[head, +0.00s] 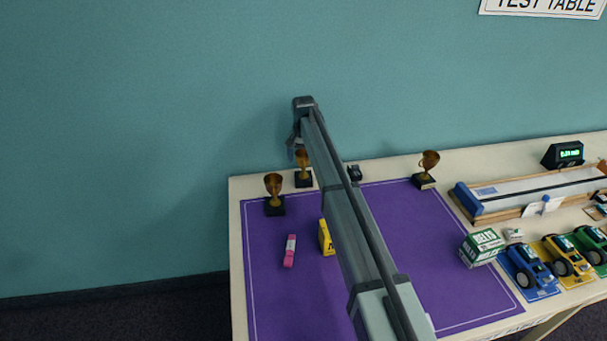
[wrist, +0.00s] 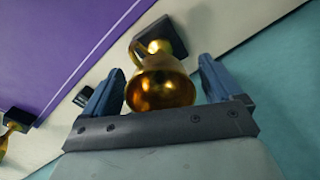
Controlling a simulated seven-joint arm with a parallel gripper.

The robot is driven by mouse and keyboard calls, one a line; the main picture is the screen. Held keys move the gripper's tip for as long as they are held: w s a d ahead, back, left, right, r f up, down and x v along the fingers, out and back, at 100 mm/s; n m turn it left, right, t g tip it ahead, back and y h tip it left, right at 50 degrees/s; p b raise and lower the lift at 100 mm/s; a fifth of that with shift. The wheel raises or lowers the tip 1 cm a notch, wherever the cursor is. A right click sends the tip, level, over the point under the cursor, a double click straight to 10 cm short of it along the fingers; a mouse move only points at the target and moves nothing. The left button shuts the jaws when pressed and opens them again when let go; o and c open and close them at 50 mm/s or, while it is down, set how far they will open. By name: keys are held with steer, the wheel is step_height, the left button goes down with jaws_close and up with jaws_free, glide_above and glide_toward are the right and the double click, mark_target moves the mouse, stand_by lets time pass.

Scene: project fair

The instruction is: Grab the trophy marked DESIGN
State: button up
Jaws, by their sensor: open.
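Three gold cup trophies on dark bases stand on the table: one at the mat's left corner (head: 274,186), one behind it by the wall (head: 304,168), and one farther right (head: 428,162). No DESIGN mark can be read on any of them. My gripper (head: 294,150) is open, just above the trophy by the wall and partly hidden by my arm. In the wrist view, my open gripper's fingers (wrist: 161,66) lie either side of one trophy's cup (wrist: 165,90), with its base beyond. I cannot tell if they touch it. Another trophy (wrist: 14,121) shows at the left edge.
A purple mat (head: 290,300) covers much of the pale table (head: 238,240). It bears a pink item (head: 289,251) and a yellow box (head: 326,238), partly behind my arm. A green-and-white box (head: 482,247), toy cars (head: 530,272) and a track (head: 530,192) stand at right. The teal wall is close behind.

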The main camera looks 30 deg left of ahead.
steer(key=shift+f, duration=0.2)
jaws_close()
stand_by(0.7)
